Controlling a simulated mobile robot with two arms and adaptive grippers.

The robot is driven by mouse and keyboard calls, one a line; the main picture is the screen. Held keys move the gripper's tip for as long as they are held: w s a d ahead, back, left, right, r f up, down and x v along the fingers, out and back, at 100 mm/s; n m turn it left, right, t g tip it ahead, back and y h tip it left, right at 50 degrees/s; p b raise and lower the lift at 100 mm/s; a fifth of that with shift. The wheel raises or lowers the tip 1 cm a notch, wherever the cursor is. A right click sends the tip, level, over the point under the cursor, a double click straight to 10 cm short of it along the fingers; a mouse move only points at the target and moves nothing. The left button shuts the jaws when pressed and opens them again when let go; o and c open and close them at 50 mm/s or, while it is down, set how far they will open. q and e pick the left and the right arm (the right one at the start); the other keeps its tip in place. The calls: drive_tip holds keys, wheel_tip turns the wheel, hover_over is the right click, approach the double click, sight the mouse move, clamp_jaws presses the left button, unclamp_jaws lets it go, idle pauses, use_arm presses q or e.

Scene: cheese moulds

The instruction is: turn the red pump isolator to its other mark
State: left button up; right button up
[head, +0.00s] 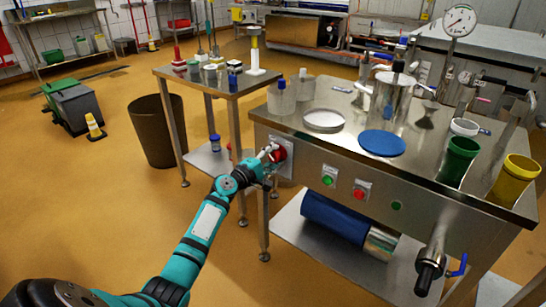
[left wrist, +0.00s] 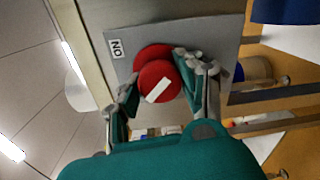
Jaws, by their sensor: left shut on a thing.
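The red pump isolator (head: 281,152) sits on a grey plate at the left end of the steel bench's front. In the left wrist view it is a round red knob (left wrist: 152,73) with a white bar, which lies slanted in the picture. The plate (left wrist: 205,45) carries an ON label (left wrist: 117,47), seen upside down; no other mark shows clearly. My left gripper (head: 270,156) is at the isolator. In the left wrist view its fingers (left wrist: 156,82) are shut on the knob, one on each side. My right gripper is not in view.
A green button (head: 327,181) and a red button (head: 360,194) are on the bench front, right of the isolator. A blue motor (head: 335,219) lies on the shelf below. A small side table (head: 205,84) stands left, with a brown bin (head: 152,132) beside it.

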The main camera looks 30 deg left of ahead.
use_arm(q)
drive_tip(key=o, duration=0.9)
drive_tip(key=shift+w+r, duration=0.1)
drive_tip(key=shift+r, duration=0.1)
drive_tip(key=shift+o, duration=1.4)
drive_tip(key=shift+f, duration=0.15)
drive_tip(key=shift+s+f, duration=0.1)
drive_tip(key=shift+s, duration=0.4)
drive_tip(key=s, duration=1.1)
drive_tip(key=shift+a+r, duration=0.4)
drive_tip(key=shift+a, duration=0.05)
